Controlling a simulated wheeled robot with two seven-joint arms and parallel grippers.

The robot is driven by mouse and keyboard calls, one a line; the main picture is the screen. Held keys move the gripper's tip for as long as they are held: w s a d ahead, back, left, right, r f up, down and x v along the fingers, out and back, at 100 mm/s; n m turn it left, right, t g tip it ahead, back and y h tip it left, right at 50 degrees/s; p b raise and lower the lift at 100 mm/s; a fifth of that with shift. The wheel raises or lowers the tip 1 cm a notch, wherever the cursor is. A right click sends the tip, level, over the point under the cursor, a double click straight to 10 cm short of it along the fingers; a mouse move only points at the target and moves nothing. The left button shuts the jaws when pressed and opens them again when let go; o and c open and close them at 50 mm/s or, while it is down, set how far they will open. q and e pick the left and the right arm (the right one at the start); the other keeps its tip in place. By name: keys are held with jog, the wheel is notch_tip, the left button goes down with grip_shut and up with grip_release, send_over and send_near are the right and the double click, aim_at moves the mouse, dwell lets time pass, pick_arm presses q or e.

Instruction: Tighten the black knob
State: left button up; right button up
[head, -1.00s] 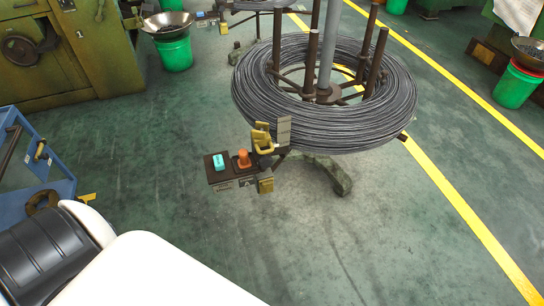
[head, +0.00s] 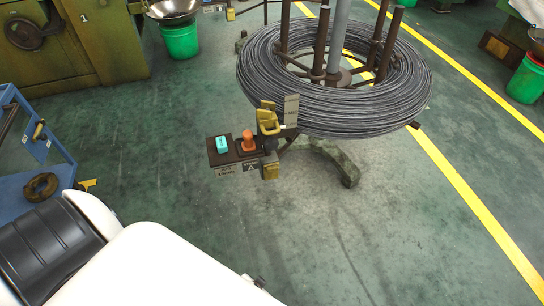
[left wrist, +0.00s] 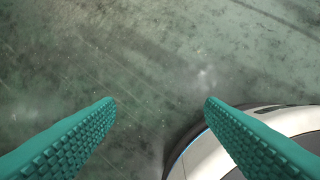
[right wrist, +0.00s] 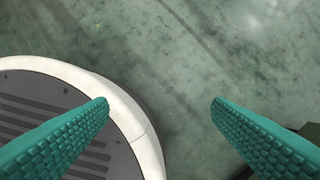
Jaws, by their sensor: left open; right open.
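I cannot clearly make out a black knob. In the head view a small bracket assembly (head: 236,149) on the wire stand carries a cyan block (head: 222,144), an orange knob-like part (head: 248,141) and a yellow clamp (head: 267,122). Dark parts beside the clamp are too small to identify. My left gripper (left wrist: 158,100) shows two teal ridged fingers, apart and empty, over bare floor in the left wrist view. My right gripper (right wrist: 160,100) is likewise open and empty over floor in the right wrist view. Neither gripper shows clearly in the head view.
A large wire coil (head: 390,110) sits on the stand behind the bracket. A blue cart (head: 60,178) is at left, with a green machine (head: 90,50) behind it. Green buckets (head: 180,42) stand farther back. The floor in front of the stand is clear.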

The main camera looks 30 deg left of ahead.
pick_arm(q)
jog(key=w+r+n+t+y+b, duration=0.25)
jog(key=w+b, duration=0.25)
jog(key=w, duration=0.8)
pick_arm(e)
jog(key=w+a+r+t+b, duration=0.3)
jog(key=w+r+b, duration=0.35)
jog(key=w, duration=0.65)
pick_arm(q)
jog(key=n+t+y+b, duration=0.5)
jog(key=n+y, duration=0.5)
jog(key=n, duration=0.3)
send_near(272, 147)
jog(key=shift+m, duration=0.35)
jog(key=x, duration=0.9)
jog(key=shift+w+a+r, duration=0.1)
jog(key=shift+w+a, duration=0.4)
jog(key=shift+a, duration=0.1)
pick_arm(e)
notch_tip(272, 147, up, 15)
jog(key=t+y, duration=0.1)
jog(key=t, duration=0.2)
jog(key=shift+w, duration=0.35)
jog(key=shift+r, duration=0.1)
pick_arm(q)
jog(key=c, duration=1)
jog(key=shift+o, duration=0.2)
